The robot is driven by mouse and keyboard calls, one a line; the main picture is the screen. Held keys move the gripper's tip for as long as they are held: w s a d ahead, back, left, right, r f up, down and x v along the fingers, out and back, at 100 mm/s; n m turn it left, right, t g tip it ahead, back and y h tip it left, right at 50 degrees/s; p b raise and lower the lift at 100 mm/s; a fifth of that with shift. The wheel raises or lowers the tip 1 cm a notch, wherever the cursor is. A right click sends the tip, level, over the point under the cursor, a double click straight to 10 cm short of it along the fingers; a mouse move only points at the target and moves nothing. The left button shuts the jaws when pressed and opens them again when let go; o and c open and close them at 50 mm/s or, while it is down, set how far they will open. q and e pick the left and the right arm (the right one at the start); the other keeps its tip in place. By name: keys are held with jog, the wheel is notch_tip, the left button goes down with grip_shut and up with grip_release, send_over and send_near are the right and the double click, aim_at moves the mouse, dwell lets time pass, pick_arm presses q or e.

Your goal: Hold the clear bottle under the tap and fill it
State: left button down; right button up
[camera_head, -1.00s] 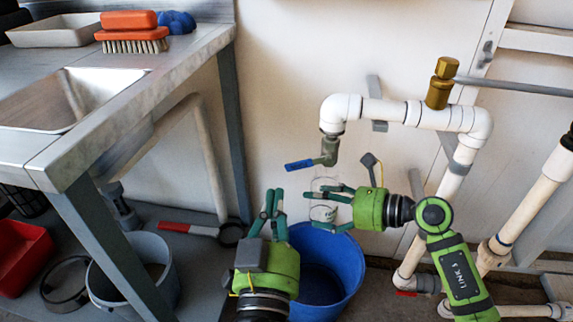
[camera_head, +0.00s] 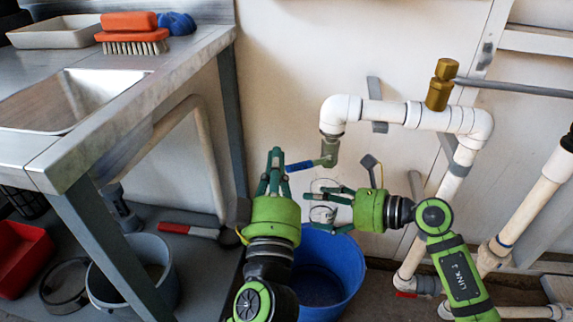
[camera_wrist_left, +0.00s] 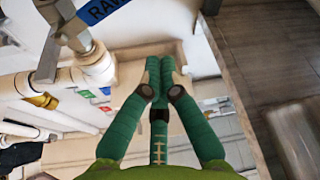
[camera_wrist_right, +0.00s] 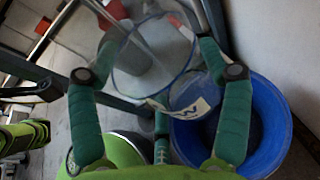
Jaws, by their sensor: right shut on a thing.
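The tap (camera_head: 330,150) hangs from white pipework in the head view, with its blue handle (camera_head: 300,166) pointing left. The handle, with lettering, also shows at the top left of the left wrist view (camera_wrist_left: 105,8). My left gripper (camera_head: 275,154) is upright just left of the handle's end; its fingers look closed together and empty (camera_wrist_left: 160,62). My right gripper (camera_head: 335,208) is shut on the clear bottle (camera_head: 322,185), which is below the tap and above the blue bucket. The bottle's round rim and white label show in the right wrist view (camera_wrist_right: 180,105). I cannot make out water in it.
The blue bucket (camera_head: 350,268) stands on the floor below the bottle. A steel sink bench (camera_head: 105,140) fills the left, with a grey bucket (camera_head: 165,260) beneath. White pipes (camera_head: 455,180) run down at right.

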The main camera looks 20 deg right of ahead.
aim_at(286, 166)
pick_arm(q)
jog(key=shift+w+d+f, duration=0.45)
jog(key=shift+d+f, duration=0.2)
jog(key=shift+f, duration=0.05)
jog(key=shift+w+d+f, duration=0.45)
jog(key=shift+d+f, duration=0.15)
jog(key=shift+f, duration=0.05)
jog(key=shift+s+d+f, duration=0.15)
jog(key=shift+d+f, duration=0.1)
jog(key=shift+f, duration=0.6)
